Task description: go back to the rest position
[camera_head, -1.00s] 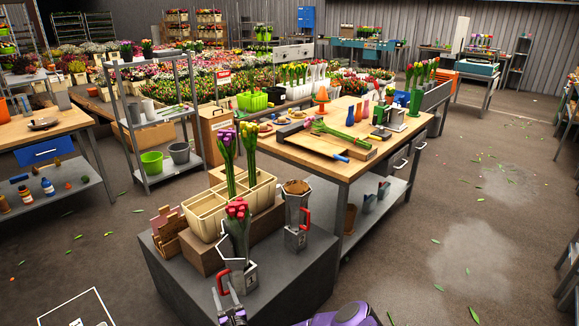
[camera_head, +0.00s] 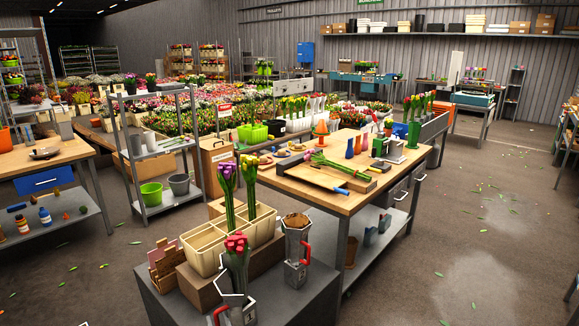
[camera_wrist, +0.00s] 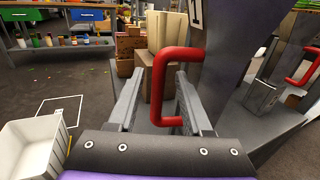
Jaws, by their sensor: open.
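My gripper (camera_wrist: 161,74) shows in the wrist view with its two fingers apart and nothing clamped between them. The red handle (camera_wrist: 160,90) of a metal jug stands upright between or just beyond the fingers; I cannot tell whether they touch it. In the head view, that jug (camera_head: 237,295) stands on a grey block with pink-red tulips (camera_head: 236,244) in it.
A second metal jug (camera_head: 297,248) with a red handle stands to the right. A cream divided container (camera_head: 207,254) with purple and yellow tulips is behind. A wooden workbench (camera_head: 345,203) stands beyond. Open floor (camera_head: 490,250) lies at right.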

